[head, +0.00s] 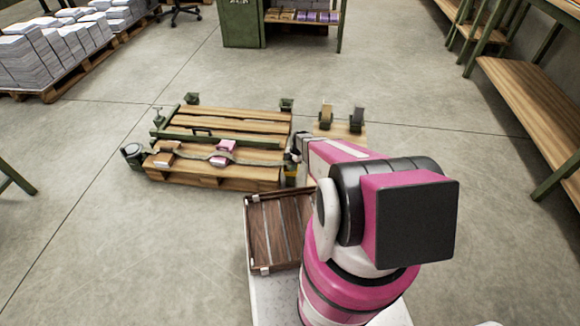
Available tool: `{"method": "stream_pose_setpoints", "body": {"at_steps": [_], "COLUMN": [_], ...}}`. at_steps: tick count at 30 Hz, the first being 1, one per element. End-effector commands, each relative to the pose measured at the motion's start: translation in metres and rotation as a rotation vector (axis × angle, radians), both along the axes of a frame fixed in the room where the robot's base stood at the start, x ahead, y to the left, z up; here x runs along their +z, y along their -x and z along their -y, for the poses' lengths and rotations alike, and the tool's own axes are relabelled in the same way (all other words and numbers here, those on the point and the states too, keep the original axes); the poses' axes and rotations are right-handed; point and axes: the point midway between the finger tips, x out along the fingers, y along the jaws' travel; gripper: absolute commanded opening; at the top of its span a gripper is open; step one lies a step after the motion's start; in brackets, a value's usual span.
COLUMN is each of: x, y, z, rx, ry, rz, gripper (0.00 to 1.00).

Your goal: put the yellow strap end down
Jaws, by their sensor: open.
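My gripper (295,153) is at the right edge of a low wooden pallet platform (235,127), pointing down. It is small in the head view and partly hidden by my pink and white arm. It is open. A small yellow patch (291,171), possibly the yellow strap end, shows just below the gripper at the pallet's right side. I cannot tell whether it touches the fingers. A grey-olive strap (250,162) runs across the front boards, over a pink and white item (223,152).
A green round device (133,154) stands at the pallet's left corner. A slatted wooden tray (275,228) is in front of me. Paper stacks (30,62) stand far left.

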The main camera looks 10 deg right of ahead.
Motion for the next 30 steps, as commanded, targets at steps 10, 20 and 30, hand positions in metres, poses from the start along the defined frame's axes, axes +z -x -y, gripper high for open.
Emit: {"method": "stream_pose_setpoints", "body": {"at_steps": [10,20,30], "x": [0.06,0.107,0.15], "y": [-0.01,-0.019,0.002], "z": [0.021,0.038,0.035], "rx": [0.001,0.001,-0.157], "ry": [0.003,0.0,0.062], "rz": [0.002,0.0,-0.045], "gripper": [0.51,0.51,0.51]}}
